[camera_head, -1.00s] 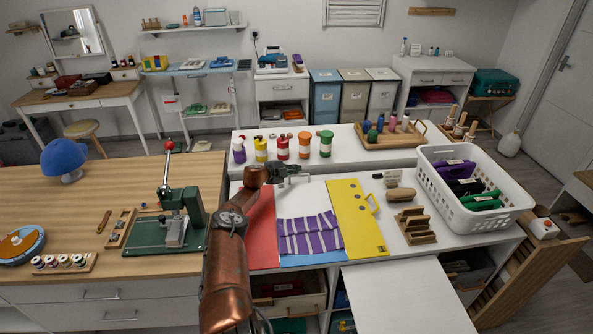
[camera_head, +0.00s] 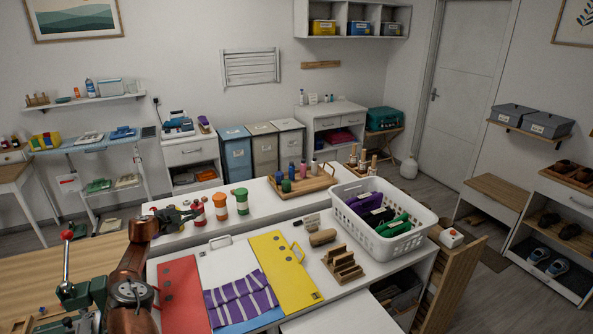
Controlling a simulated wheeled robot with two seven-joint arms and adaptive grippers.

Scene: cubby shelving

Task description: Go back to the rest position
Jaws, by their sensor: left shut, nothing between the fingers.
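My left arm comes up from the bottom left in the head view, copper coloured. Its dark gripper (camera_head: 181,215) is shut and empty, above the back of the white worktop, in front of the row of bottles. A purple striped cloth (camera_head: 240,299) lies on the folding board, partly over its blue and white panels. The board has a red panel (camera_head: 184,290) and a yellow panel (camera_head: 285,270). The gripper is apart from the cloth. My right gripper is not in view.
A white basket (camera_head: 383,222) with dark, purple and green items stands at the right of the worktop. A wooden tray (camera_head: 303,184) with spools is behind. A wooden rack (camera_head: 342,264) and a brush (camera_head: 322,238) sit beside the board.

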